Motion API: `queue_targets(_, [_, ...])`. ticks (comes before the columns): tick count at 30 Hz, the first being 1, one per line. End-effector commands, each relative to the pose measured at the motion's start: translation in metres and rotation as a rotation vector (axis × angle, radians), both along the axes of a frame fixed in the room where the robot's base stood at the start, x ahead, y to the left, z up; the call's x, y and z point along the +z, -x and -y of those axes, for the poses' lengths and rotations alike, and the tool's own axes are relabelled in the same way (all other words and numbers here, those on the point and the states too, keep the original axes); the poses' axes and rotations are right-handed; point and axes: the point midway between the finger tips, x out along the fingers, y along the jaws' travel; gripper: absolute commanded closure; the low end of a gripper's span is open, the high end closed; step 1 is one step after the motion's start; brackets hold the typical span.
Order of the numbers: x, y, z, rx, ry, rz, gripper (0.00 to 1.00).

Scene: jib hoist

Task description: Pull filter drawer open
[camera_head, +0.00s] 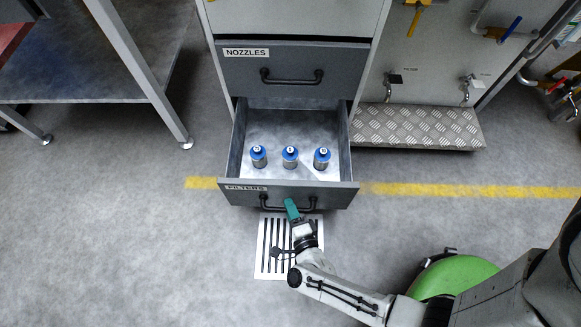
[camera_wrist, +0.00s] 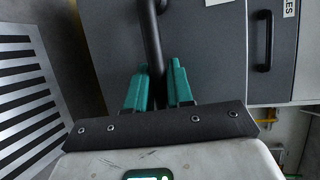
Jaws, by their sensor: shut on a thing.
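The filter drawer (camera_head: 236,197), labelled FILTERS, is pulled out below the NOZZLES drawer (camera_head: 296,62). Several blue-capped cylinders stand upright inside it; the middle one (camera_head: 290,157) is in line with the gripper. My gripper (camera_head: 291,206) is at the drawer's front, its teal fingers on the dark bar handle (camera_head: 268,207). In the wrist view my gripper (camera_wrist: 158,88) has one finger on each side of the handle (camera_wrist: 152,40) and is shut on it. The fingers hide part of the handle.
A slotted floor grate (camera_head: 266,262) lies under my gripper. A chequer-plate step (camera_head: 420,126) stands right of the cabinet, and a metal table (camera_head: 90,60) stands at the left. A yellow line (camera_head: 440,190) crosses the floor. Open floor lies left of the drawer.

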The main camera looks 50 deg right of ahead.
Motion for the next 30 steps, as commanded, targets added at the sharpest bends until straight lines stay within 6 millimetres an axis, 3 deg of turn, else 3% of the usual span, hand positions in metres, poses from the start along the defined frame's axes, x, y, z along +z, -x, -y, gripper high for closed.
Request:
queue_targets(5, [-0.001, 0.000, -0.001, 0.002, -0.002, -0.002, 1.00])
queue_targets(6, [-0.001, 0.000, -0.001, 0.002, -0.002, -0.002, 0.75])
queue_targets(7, [-0.001, 0.000, -0.001, 0.002, -0.001, -0.001, 0.73])
queue_targets(17, [0.001, 0.005, -0.003, 0.002, -0.001, -0.001, 0.73])
queue_targets(30, [0.015, 0.071, -0.040, 0.002, -0.002, -0.003, 0.73])
